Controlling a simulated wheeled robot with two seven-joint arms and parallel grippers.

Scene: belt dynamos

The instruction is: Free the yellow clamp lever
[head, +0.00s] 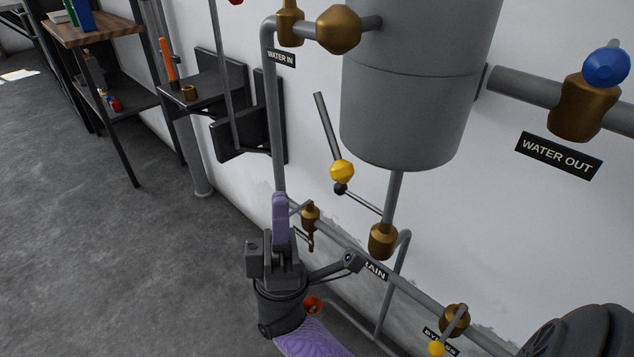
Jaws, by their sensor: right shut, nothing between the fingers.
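A yellow faceted piece (342,172) shows in the head view at the wall, below and left of the big grey tank. A grey rod slants up and left from it, and a small black ball (340,188) sits right below it. A thin rod runs from the ball to a brass valve (383,242) under the tank. I cannot tell which part is clamped. A second yellow knob (436,349) shows near the bottom edge. My right gripper (280,205), with purple fingers, is shut and empty, below and left of the yellow piece and apart from it. My left gripper is out of view.
The grey tank (405,120) hangs on the wall. The WATER IN pipe (274,120) runs down behind my gripper, with a small brass valve (310,217) beside it. A black wall shelf (205,87) and a rack (100,30) stand left. Floor at lower left is clear.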

